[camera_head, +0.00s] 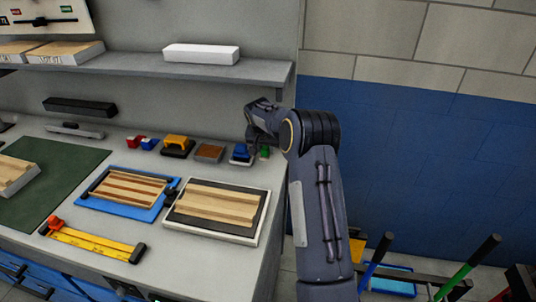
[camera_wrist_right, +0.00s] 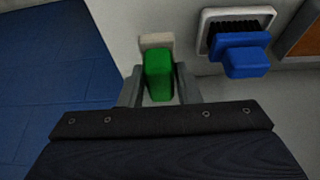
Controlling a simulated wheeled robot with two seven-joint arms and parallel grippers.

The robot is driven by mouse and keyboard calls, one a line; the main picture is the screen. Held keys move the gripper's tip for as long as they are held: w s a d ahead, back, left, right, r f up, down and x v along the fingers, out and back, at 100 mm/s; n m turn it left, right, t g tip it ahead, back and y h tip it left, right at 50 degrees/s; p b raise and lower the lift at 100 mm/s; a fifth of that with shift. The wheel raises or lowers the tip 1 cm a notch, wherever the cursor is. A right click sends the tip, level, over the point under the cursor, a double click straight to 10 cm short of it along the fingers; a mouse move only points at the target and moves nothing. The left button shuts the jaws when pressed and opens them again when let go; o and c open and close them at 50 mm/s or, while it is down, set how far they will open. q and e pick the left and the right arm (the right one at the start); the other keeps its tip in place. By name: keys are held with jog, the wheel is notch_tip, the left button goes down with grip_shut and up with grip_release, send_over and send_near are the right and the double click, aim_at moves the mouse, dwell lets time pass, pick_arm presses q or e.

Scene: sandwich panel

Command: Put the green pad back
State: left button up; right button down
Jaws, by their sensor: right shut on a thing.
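The green pad (camera_wrist_right: 159,75) is between the two fingers of my right gripper (camera_wrist_right: 159,88) in the right wrist view. The fingers are shut on it, and a pale block end (camera_wrist_right: 156,41) shows just beyond its green part. In the head view a small part of the green pad (camera_head: 264,152) shows at the back right of the bench, beside my right gripper (camera_head: 255,145), which my wrist largely hides. I cannot tell whether the pad touches the bench. My left gripper is not in view.
A blue brush (camera_wrist_right: 240,52) sits close beside the pad; it also shows in the head view (camera_head: 240,153). A brown block (camera_head: 209,152) and a yellow tool (camera_head: 175,144) stand further left. A framed wooden panel (camera_head: 218,204) lies in front. The bench's right edge is near.

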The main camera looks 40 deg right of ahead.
aim_at(268, 156)
jog(key=shift+d+f, duration=0.2)
jog(key=shift+d, duration=0.05)
jog(key=f, duration=0.1)
jog(key=f+p, duration=0.1)
jog(key=f, duration=0.1)
jog(key=shift+d+f, duration=0.1)
jog(key=shift+d, duration=0.15)
jog(key=shift+f, duration=0.25)
jog(key=shift+f, duration=0.2)
jog(key=c, duration=1.1)
grip_release()
jog(key=shift+r, duration=0.1)
jog(key=shift+o, duration=0.2)
